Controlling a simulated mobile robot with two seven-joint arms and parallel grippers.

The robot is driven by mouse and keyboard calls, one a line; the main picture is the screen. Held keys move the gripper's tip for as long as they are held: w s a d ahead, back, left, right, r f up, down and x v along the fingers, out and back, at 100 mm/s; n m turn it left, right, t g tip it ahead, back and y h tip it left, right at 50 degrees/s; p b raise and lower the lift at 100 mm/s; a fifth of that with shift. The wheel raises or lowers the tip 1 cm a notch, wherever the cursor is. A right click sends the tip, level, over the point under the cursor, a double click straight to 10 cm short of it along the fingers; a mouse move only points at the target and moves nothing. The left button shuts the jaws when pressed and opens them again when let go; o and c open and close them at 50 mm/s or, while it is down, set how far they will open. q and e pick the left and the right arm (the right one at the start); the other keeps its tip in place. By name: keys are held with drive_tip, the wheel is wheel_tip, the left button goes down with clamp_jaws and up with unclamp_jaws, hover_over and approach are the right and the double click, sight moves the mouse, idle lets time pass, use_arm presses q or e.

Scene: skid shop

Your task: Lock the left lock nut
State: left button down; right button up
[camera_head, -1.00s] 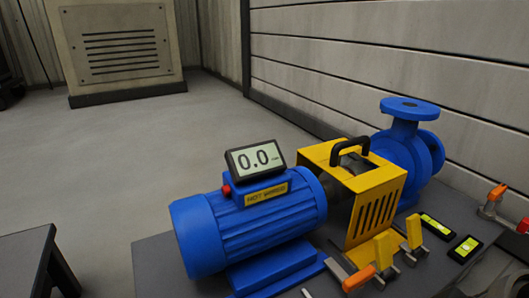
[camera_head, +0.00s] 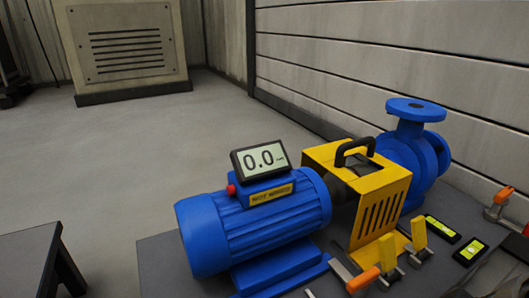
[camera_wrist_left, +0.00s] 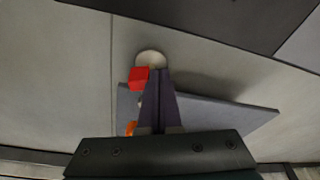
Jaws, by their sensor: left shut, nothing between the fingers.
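I cannot make out the left lock nut for certain in either view. The blue motor (camera_head: 255,225) carries a meter (camera_head: 261,158) reading 0.0 and stands left of the yellow coupling guard (camera_head: 385,205). In the left wrist view, my left gripper (camera_wrist_left: 158,75) is shut, with its dark fingers together and empty. A red block (camera_wrist_left: 138,79) is beside the fingertips on the left, and a pale round piece (camera_wrist_left: 150,58) shows just beyond them. I cannot tell whether the fingers touch either. Neither gripper shows in the head view.
A blue pump (camera_head: 414,150) stands behind the guard. Yellow pieces (camera_head: 388,254) and an orange-handled tool (camera_head: 364,279) are in front. Two level-like blocks (camera_head: 442,229) (camera_head: 470,251) lie to the right, near another orange-handled tool (camera_head: 502,196).

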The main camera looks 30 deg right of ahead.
use_arm(q)
drive_tip(key=shift+s+d+r+p, duration=0.1)
drive_tip(key=shift+s+r+p, duration=0.05)
drive_tip(key=shift+s+p, duration=0.55)
drive_tip(key=shift+s, duration=0.1)
